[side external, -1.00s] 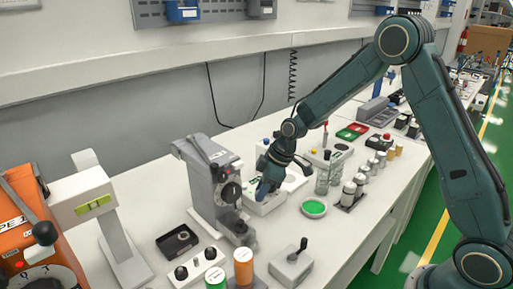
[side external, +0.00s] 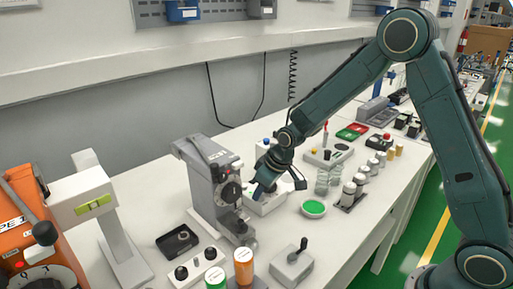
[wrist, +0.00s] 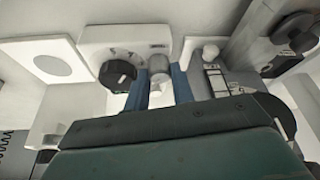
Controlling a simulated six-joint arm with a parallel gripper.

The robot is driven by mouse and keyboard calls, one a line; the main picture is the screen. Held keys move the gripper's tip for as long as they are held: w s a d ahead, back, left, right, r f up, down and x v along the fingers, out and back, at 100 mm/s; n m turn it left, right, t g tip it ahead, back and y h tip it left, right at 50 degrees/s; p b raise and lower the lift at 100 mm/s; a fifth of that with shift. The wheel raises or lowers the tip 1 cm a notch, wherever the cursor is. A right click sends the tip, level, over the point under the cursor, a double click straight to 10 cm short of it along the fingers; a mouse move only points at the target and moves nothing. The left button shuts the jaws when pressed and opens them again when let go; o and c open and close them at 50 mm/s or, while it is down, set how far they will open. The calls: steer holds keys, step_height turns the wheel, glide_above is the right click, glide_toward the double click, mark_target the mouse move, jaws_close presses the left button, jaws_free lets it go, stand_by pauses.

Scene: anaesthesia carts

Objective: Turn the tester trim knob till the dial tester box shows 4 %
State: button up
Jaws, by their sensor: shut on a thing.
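The dial tester box is the white box (side external: 268,207) on the bench under my gripper, and it also shows in the wrist view (wrist: 95,36). A black round knob (wrist: 117,75) with tick marks around it is on its face, left of my fingers. My gripper (wrist: 161,84) has its two blue fingers shut on a small grey round knob (wrist: 159,66), which I take to be the tester trim knob. In the side view my gripper (side external: 257,191) points down at the box. The dial reading is too small to read, and my gripper body hides part of the box.
A grey upright instrument (side external: 210,185) stands close left of the box. A green-topped dish (side external: 314,208) and several capped jars (side external: 348,192) stand to the right. A lever box (side external: 291,266) is in front. Bare bench lies between it and the dish.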

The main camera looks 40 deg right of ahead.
steer(key=m+h, duration=0.2)
steer(key=m, duration=0.3)
steer(key=shift+a, duration=0.15)
stand_by(0.4)
steer(key=o, duration=0.7)
